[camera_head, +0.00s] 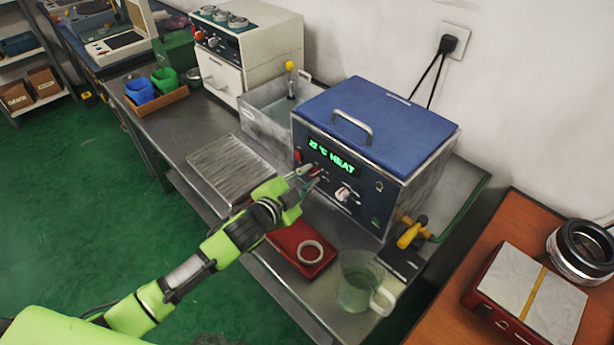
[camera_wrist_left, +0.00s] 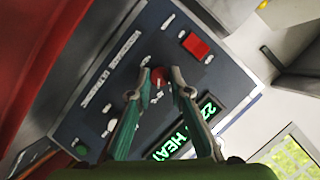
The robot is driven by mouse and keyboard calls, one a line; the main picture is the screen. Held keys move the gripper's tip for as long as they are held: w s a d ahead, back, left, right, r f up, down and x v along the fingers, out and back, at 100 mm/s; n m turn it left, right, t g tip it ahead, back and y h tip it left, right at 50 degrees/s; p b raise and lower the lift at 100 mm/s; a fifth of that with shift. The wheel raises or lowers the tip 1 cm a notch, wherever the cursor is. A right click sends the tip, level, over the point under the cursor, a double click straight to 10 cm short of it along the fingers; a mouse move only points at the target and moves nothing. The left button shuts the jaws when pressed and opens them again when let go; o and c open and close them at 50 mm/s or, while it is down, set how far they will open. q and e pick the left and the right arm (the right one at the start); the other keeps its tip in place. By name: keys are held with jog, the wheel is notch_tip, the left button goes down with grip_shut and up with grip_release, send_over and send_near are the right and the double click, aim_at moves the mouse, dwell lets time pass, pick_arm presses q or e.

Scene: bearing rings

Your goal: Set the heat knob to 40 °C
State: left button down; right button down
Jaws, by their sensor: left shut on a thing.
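The heater box has a blue lid (camera_head: 375,112) and a dark blue front panel, which also shows in the left wrist view (camera_wrist_left: 135,50). Its green display (camera_head: 332,158) reads 22 °C HEAT; part of it shows in the wrist view (camera_wrist_left: 190,130). My left gripper (camera_head: 310,177) is at the panel just below the display. In the wrist view its fingertips (camera_wrist_left: 158,88) are shut on a small red knob (camera_wrist_left: 158,74). The knob's scale marks are too small to read. A pale knob (camera_head: 343,192) sits farther right on the panel. My right gripper is not in view.
A red switch (camera_wrist_left: 196,45) sits near the held knob. In front of the box are a red tray (camera_head: 300,262) with a ring (camera_head: 311,251) and a glass jug (camera_head: 357,285).

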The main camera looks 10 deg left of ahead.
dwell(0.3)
pick_arm(q)
jog(key=c, duration=1.9)
grip_release()
jog(key=v, duration=1.2)
jog(key=shift+d, duration=0.1)
jog(key=shift+f, duration=0.1)
